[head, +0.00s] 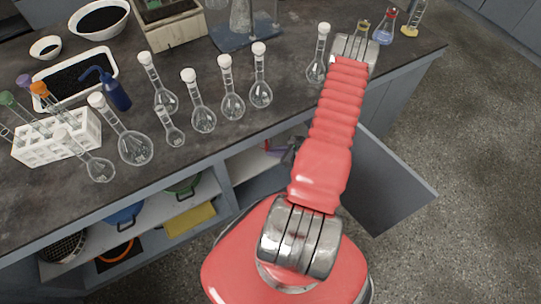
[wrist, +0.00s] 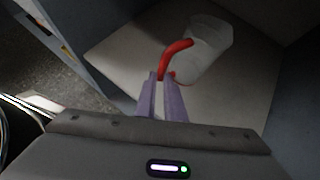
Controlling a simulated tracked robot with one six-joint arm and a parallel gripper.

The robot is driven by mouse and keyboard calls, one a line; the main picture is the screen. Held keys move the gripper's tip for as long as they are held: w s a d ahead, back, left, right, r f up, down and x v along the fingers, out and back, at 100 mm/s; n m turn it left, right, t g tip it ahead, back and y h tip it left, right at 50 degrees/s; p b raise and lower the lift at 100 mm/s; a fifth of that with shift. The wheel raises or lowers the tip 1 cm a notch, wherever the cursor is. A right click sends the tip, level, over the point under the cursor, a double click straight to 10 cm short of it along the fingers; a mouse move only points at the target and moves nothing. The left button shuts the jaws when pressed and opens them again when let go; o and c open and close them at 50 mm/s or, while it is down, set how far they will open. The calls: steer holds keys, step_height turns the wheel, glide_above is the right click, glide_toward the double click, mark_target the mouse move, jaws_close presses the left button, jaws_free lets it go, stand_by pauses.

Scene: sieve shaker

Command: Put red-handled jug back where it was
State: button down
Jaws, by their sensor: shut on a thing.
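The jug is a whitish, translucent vessel (wrist: 207,50) with a curved red handle (wrist: 177,49), seen at the upper middle of the wrist view. My gripper (wrist: 162,79) has its purple fingers closed on the lower part of the red handle. The jug is inside a cabinet compartment, over a pale shelf board (wrist: 125,55). I cannot tell whether its base touches the board. In the head view my gripper (head: 274,150) shows small and partly hidden at the open cabinet below the counter; the jug cannot be made out there.
An open grey cabinet door (head: 385,185) stands right of my arm. A grey compartment wall (wrist: 62,35) is left of the gripper. Several glass flasks (head: 203,118) stand along the counter above.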

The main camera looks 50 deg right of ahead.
steer(key=shift+w, duration=0.15)
steer(key=shift+w+a+f, duration=0.1)
steer(key=shift+w+f, duration=0.1)
steer(key=shift+f, duration=0.7)
steer(key=shift+w+f, duration=0.15)
steer(key=shift+f, duration=0.7)
steer(key=c, duration=1.8)
jaws_free()
steer(key=shift+c, duration=0.2)
steer(key=v, duration=1.2)
